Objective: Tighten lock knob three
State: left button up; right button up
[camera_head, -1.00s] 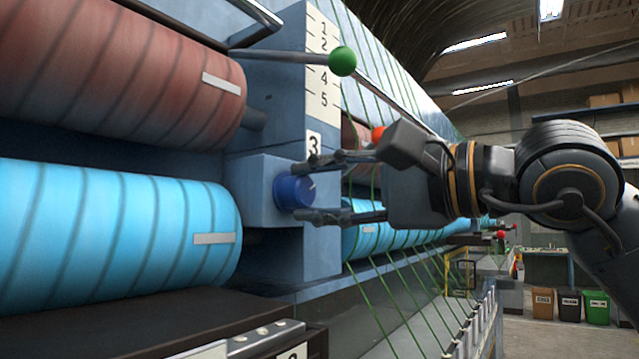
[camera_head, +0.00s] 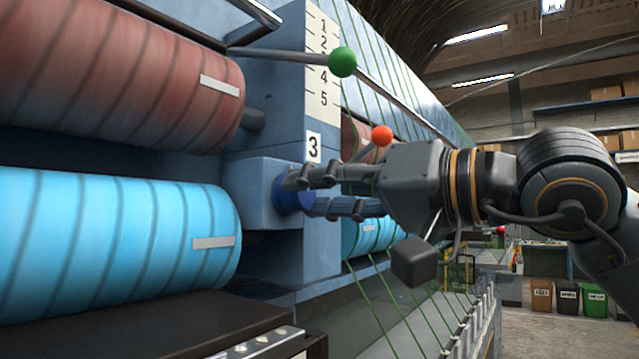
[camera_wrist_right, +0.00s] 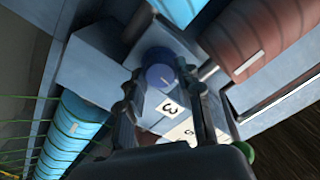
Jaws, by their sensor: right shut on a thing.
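The blue lock knob (camera_head: 288,197) sits on the front of a blue-grey block, just below the number 3 label (camera_head: 314,147). My right gripper (camera_head: 305,192) reaches in from the right and is shut on this knob, with one finger over its upper side and one at its lower right. The fingers hide part of the knob. My left gripper is not in view.
A brown-red roller (camera_head: 120,75) and a bright blue roller (camera_head: 110,235) lie left of the knob. A lever with a green ball (camera_head: 342,62) is above, and an orange ball (camera_head: 382,135) is just above my gripper. Green strands run down at the right.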

jog(key=shift+d+r+n, duration=0.15)
jog(key=shift+r+n, duration=0.25)
jog(key=shift+n, duration=0.2)
jog(key=o, duration=1)
jog(key=shift+c, duration=0.2)
jog(key=shift+o, duration=0.9)
jog(key=shift+f, duration=0.2)
